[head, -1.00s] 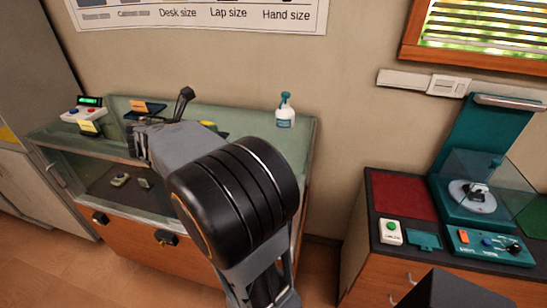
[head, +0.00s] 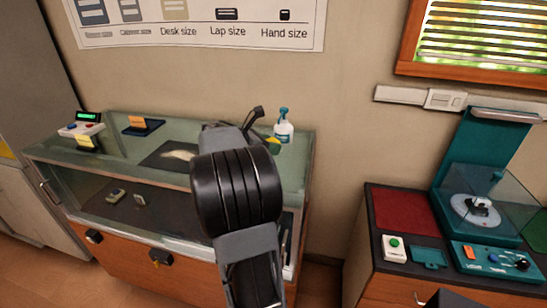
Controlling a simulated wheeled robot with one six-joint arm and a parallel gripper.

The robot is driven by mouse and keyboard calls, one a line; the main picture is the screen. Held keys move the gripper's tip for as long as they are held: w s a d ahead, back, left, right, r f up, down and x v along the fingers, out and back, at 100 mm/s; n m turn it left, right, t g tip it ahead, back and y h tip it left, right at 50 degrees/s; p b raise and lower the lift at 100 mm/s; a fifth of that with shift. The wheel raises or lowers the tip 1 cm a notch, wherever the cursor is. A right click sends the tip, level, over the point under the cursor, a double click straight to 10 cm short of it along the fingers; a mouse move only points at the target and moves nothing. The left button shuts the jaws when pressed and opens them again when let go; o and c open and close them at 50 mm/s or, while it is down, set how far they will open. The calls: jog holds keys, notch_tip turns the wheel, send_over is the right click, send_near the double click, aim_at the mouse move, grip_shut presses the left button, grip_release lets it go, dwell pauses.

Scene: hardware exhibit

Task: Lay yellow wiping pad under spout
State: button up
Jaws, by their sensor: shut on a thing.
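The yellow wiping pad (head: 273,141) shows only as a small yellow patch beyond my wrist, just left of the spray bottle's base. My gripper (head: 264,140) is shut on the pad; my arm hides most of the gripper and pad. The spray bottle (head: 284,132) is white with a blue label and stands upright on the glass counter's right part. Its blue spout (head: 283,112) is at the top. Whether the pad touches the bottle or the counter top I cannot tell.
The glass counter (head: 110,150) also bears a dark mat with a pale item (head: 180,155), an orange card on a dark stand (head: 139,125) and a device with a green display (head: 84,125). A wooden cabinet with a teal machine (head: 478,210) stands at the right.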

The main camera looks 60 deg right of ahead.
jog(key=shift+d+f, duration=1.25)
jog(key=shift+f, duration=0.3)
jog(key=shift+w+d+f, duration=0.1)
jog(key=shift+d+f, duration=0.1)
jog(key=shift+f, duration=1.5)
jog(key=shift+f, duration=0.2)
jog(key=o, duration=0.9)
